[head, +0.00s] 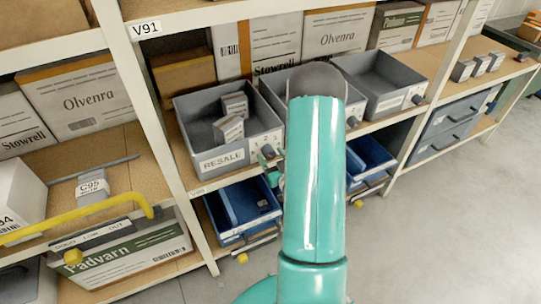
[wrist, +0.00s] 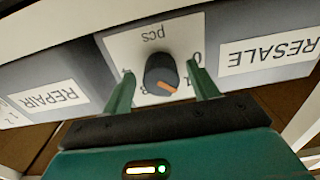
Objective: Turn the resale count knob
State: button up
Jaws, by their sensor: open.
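The resale count knob (wrist: 160,72) is a dark round dial with an orange pointer on a white plate marked "pcs". In the wrist view everything is upside down, and the pointer aims to the lower right, near a digit that looks like 1. The plate sits beside the RESALE label (wrist: 270,55). My gripper (wrist: 161,70) is open, one green finger on each side of the knob, with visible gaps to it.
The RESALE bin holds small boxes (head: 229,128). A REPAIR label (wrist: 48,98) is on the neighbouring bin front. Blue bins (head: 240,205) stand on the shelf below. A yellow bar (head: 85,215) juts out at left. The floor at right (head: 450,220) is clear.

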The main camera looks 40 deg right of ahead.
jog(key=shift+w+d, duration=0.1)
jog(key=shift+w, duration=0.4)
jog(key=c, duration=1)
jog(key=shift+m, duration=0.3)
jog(key=m, duration=0.4)
jog(key=shift+f, duration=0.1)
jog(key=shift+m, duration=2.1)
